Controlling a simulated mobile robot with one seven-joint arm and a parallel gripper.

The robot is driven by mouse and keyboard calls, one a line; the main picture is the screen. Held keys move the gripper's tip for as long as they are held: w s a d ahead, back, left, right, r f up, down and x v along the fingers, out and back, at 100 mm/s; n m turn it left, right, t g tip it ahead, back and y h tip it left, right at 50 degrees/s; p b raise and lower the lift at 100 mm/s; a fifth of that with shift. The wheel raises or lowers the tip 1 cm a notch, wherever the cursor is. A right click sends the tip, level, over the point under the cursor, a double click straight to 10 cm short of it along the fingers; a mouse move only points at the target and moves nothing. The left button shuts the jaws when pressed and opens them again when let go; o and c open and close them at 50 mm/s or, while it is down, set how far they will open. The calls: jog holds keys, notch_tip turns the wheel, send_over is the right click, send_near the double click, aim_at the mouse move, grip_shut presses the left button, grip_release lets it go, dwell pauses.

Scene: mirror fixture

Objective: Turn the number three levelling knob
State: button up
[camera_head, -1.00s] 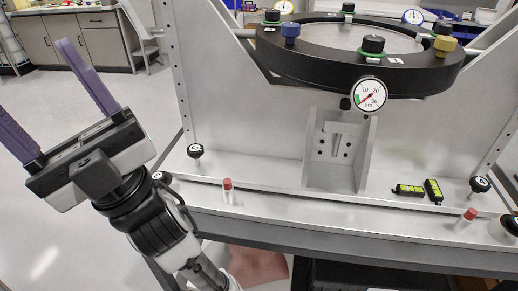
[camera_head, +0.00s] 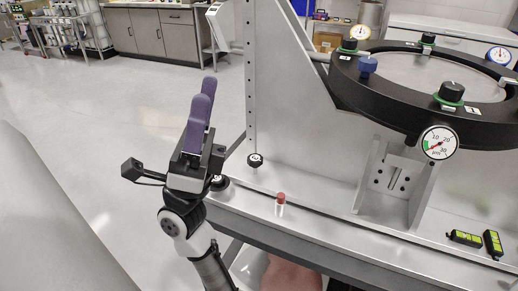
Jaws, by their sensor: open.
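The mirror fixture's black ring (camera_head: 372,100) stands at the upper right. Small white tags are by some knobs; I cannot read a three on any. My gripper (camera_head: 204,90) is open and empty, purple fingers up, left of the fixture, apart from the ring.
A dial gauge (camera_head: 438,143) hangs on the ring's front. A red-capped tube (camera_head: 280,204) stands on the front ledge (camera_head: 330,226). Two black-and-yellow blocks (camera_head: 465,239) and (camera_head: 493,243) lie at the right. Open floor (camera_head: 75,110) is on the left.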

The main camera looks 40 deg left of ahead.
jog(key=w+a+f+n+g+y+p, duration=0.2)
jog(key=w+a+f+y, duration=0.2)
jog(key=w+f+y, duration=0.5)
jog(key=m+g+y+p, duration=0.1)
jog(key=g+y+p, duration=0.1)
jog(key=g+y, duration=0.55)
send_near(260, 156)
jog(key=shift+g+h, duration=0.55)
jog(key=shift+h, duration=0.4)
jog(key=w+p, duration=0.1)
jog(key=w, duration=0.2)
jog(key=w+p, duration=0.1)
jog(key=w, duration=0.1)
jog(key=w+a+p, duration=0.1)
jog(key=w+p, duration=0.1)
jog(key=w, duration=0.1)
jog(key=shift+w+a+r, duration=0.1)
jog(key=shift+w+r, duration=0.15)
jog(key=shift+w, duration=0.1)
jog(key=shift+w+f, duration=0.1)
jog(key=shift+w, duration=0.7)
jog(key=shift+c, duration=0.2)
jog(key=c, duration=0.9)
jog(key=shift+y+p, duration=0.3)
jog(key=shift+p, duration=0.1)
jog(key=shift+c, duration=0.2)
